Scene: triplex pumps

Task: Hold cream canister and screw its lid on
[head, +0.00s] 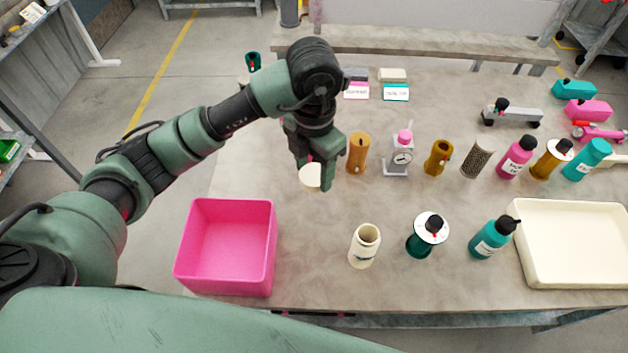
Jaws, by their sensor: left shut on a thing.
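My left gripper (313,178) is above the table, behind and to the left of the canister. It is shut on a round cream lid (310,177), which is partly hidden by the fingers. The lid is apart from the canister. My right gripper is not in this view.
A pink bin (228,248) stands at the left front. A green canister with a white top (427,236), a teal bottle (491,238) and a cream tray (575,245) are to the right. A brown cylinder (358,153) and a small scale (400,158) stand close behind the gripper's right side.

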